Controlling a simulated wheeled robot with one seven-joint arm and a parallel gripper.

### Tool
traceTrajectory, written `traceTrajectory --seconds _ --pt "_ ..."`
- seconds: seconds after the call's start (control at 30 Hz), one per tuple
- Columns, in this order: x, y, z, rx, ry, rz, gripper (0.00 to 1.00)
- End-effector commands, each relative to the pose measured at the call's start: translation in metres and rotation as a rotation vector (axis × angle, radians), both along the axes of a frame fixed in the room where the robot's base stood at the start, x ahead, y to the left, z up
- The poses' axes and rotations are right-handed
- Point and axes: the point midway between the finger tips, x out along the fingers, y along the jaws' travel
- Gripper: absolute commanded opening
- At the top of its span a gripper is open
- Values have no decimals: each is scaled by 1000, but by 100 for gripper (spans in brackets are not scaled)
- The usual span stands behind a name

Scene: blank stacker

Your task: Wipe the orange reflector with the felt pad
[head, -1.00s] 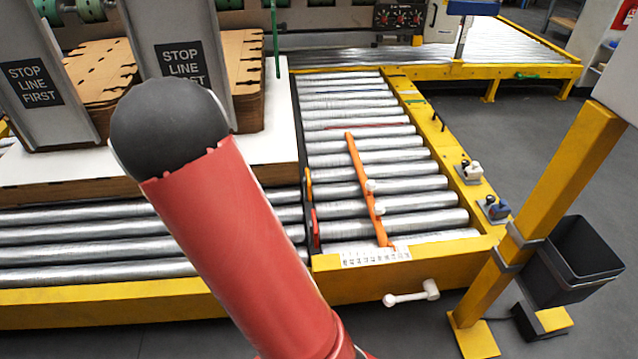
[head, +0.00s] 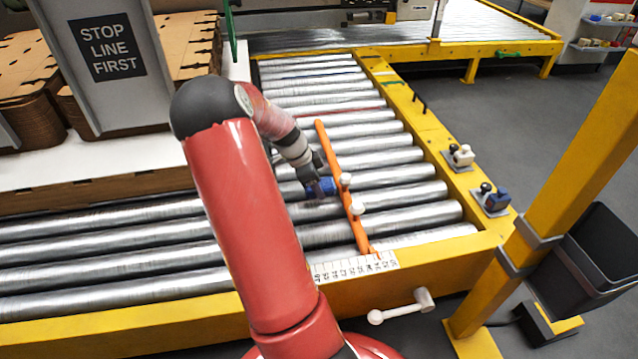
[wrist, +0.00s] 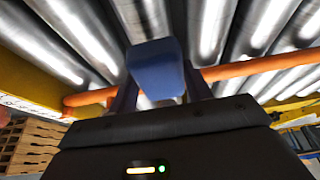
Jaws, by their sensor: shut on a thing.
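My gripper (head: 313,183) is shut on a blue block (head: 327,187), which looks like the felt pad. It is low over the rollers, just left of a long orange bar (head: 336,168) with white knobs. In the wrist view the blue pad (wrist: 156,68) sits between the fingers of my gripper (wrist: 157,95), with the orange bar (wrist: 245,69) behind it. I cannot tell whether the pad touches anything. I cannot pick out a separate orange reflector; the conveyor's left inner edge, where small orange and red pieces showed earlier, is mostly behind my red arm.
A yellow conveyor frame (head: 432,140) borders the rollers, with two sensor-like units (head: 490,198) on it. A yellow post (head: 570,165) and a dark bin (head: 597,255) stand at right. Cardboard stacks (head: 190,48) and a sign panel (head: 108,65) stand at left.

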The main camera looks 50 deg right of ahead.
Motion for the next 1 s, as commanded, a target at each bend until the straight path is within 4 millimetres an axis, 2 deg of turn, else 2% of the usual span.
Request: traceTrajectory --seconds 0.17,0.6,1.0 --pt "6 6 -1 1 0 1 25" --pt "33 39 -1 0 0 2 25" --pt "39 46 -2 -1 -1 0 25"
